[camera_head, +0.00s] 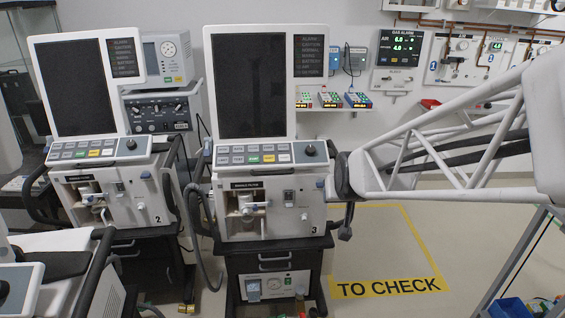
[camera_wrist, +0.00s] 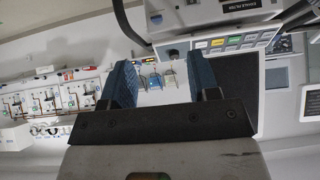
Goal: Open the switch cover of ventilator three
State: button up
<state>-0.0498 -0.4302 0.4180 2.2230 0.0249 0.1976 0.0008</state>
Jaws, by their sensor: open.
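Ventilator three (camera_head: 262,222), marked "3", stands in the middle of the head view, with a dark screen and a row of keys above its front panel. A small switch-like fitting (camera_head: 288,198) sits on that panel, right of the white valve block; it is too small to tell whether its cover is open. My arm comes in from the right and ends beside the ventilator's right edge. In the wrist view my gripper (camera_wrist: 162,78) is open and empty, its two blue fingers apart. Part of a ventilator's key panel (camera_wrist: 230,42) shows upside down at upper right there.
Ventilator two (camera_head: 112,200) stands close on the left. Another machine (camera_head: 60,262) fills the lower left corner. A yellow floor marking reading "TO CHECK" (camera_head: 388,288) encloses clear floor at right. A frame cart (camera_head: 515,262) stands at the right edge. Wall gas panels (camera_head: 462,58) are behind.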

jog(key=w+a+f+t, duration=0.35)
jog(key=w+f, duration=0.35)
jog(key=w, duration=0.4)
jog(key=w+a+f+t, duration=0.2)
jog(key=w+f+t, duration=0.2)
jog(key=w+f, duration=0.5)
jog(key=t+y, duration=0.1)
jog(key=t, duration=0.6)
send_near(289, 198)
notch_tip(289, 198, down, 2)
jog(key=s, duration=0.2)
jog(key=shift+w+d+f, duration=0.1)
jog(key=shift+w+f, duration=0.1)
jog(key=shift+w, duration=0.05)
jog(key=shift+w+r, duration=0.1)
jog(key=shift+w, duration=0.05)
jog(key=x, duration=0.7)
jog(key=shift+w, duration=0.25)
